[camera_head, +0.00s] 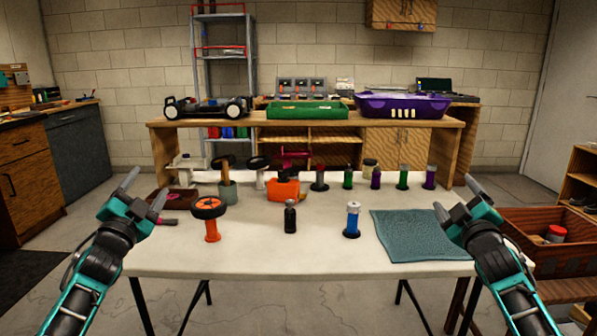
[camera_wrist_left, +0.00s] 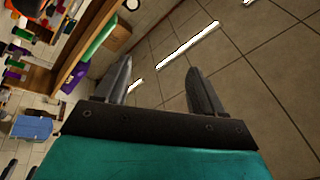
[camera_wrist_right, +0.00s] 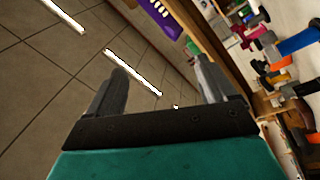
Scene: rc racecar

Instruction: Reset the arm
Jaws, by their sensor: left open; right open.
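My left gripper (camera_head: 142,194) is raised at the left edge of the white table (camera_head: 300,255), its two fingers apart and nothing between them. The left wrist view shows its open fingers (camera_wrist_left: 160,88) too. My right gripper (camera_head: 458,200) is raised at the table's right edge, also open and empty. The right wrist view shows its spread fingers (camera_wrist_right: 165,90). Both grippers are apart from the objects on the table.
The table holds an orange stand with a black wheel (camera_head: 209,208), a dark bottle (camera_head: 290,218), a blue-and-white bottle (camera_head: 352,220), a teal cloth (camera_head: 412,236) and an orange container (camera_head: 283,189). Several bottles stand behind. A wooden bench (camera_head: 440,123) holds a car chassis (camera_head: 208,108), green tray (camera_head: 307,111) and purple bin (camera_head: 402,106).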

